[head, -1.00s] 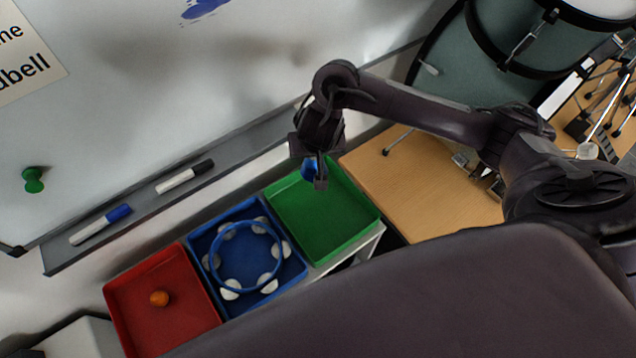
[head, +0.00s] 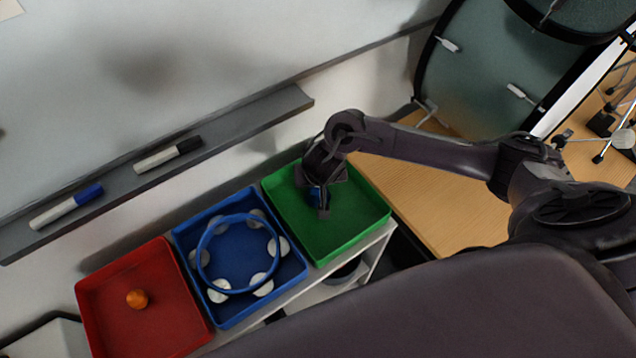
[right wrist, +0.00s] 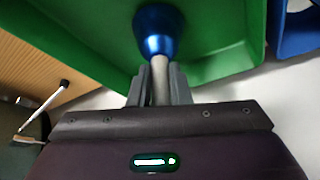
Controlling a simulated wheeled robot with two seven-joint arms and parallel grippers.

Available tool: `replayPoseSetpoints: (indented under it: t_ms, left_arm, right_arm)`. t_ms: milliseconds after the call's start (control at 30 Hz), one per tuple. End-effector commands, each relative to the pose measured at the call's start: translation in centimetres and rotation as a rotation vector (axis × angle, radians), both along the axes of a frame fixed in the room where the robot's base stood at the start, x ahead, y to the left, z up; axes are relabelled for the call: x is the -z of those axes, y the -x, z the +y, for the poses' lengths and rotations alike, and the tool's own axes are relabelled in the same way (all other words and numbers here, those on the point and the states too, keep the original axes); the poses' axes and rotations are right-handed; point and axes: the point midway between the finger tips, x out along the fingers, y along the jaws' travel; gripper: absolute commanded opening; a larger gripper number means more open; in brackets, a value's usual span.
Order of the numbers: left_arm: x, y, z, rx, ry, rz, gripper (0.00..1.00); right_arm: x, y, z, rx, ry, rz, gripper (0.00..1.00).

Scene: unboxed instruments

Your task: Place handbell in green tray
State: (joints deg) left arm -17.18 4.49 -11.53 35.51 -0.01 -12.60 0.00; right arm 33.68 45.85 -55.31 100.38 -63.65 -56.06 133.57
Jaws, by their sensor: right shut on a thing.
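The handbell (right wrist: 158,32) has a blue bell and a light handle, seen in the right wrist view. My right gripper (right wrist: 160,82) is shut on its handle, with the blue bell pointing away from the fingers. In the head view the handbell (head: 316,193) is a small blue patch mostly hidden by my right gripper (head: 322,208). The gripper is over the green tray (head: 357,228), inside its outline in the picture. I cannot tell whether the bell touches the tray floor. My left gripper is not in view.
A blue tray (head: 240,312) beside the green one holds a blue tambourine (head: 203,246). A red tray (head: 165,325) holds an orange ball (head: 137,299). A whiteboard ledge (head: 240,121) with markers runs behind. A drum (head: 480,75) stands at the right.

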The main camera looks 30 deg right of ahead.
Motion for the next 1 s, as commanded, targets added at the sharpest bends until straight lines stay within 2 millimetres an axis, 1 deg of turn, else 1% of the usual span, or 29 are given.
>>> replayPoseSetpoints:
  t_ms: [33, 67, 300, 433, 467, 600, 633, 867, 1000]
  left_arm:
    - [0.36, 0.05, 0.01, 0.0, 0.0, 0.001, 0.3]
    - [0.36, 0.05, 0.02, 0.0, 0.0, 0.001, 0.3]
    - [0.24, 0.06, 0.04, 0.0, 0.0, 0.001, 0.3]
    - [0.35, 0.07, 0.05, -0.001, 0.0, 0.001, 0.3]
    - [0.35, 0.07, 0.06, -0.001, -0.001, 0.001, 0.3]
    - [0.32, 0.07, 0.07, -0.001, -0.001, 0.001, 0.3]
    - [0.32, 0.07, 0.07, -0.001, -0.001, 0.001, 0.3]
    - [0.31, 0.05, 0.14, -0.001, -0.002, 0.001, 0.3]
    - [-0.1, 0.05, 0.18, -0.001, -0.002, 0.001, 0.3]
  right_arm:
    - [0.51, -0.06, -0.05, 0.0, 0.001, -0.002, 0.0]
    - [0.59, -0.07, -0.05, 0.0, 0.001, -0.002, 0.0]
    - [0.52, -0.07, -0.03, 0.0, 0.0, -0.002, 0.0]
    - [0.91, -0.02, -0.02, 0.001, 0.0, 0.0, 0.0]
    - [0.94, -0.02, -0.03, 0.001, 0.0, 0.0, 0.19]
    - [0.87, -0.04, -0.03, 0.0, 0.0, -0.001, 0.37]
    - [0.87, -0.04, -0.03, 0.0, 0.0, -0.001, 0.39]
    - [0.84, -0.04, -0.02, 0.0, -0.001, -0.001, 0.39]
    - [0.01, 0.09, 0.07, -0.002, -0.001, -0.001, 0.39]
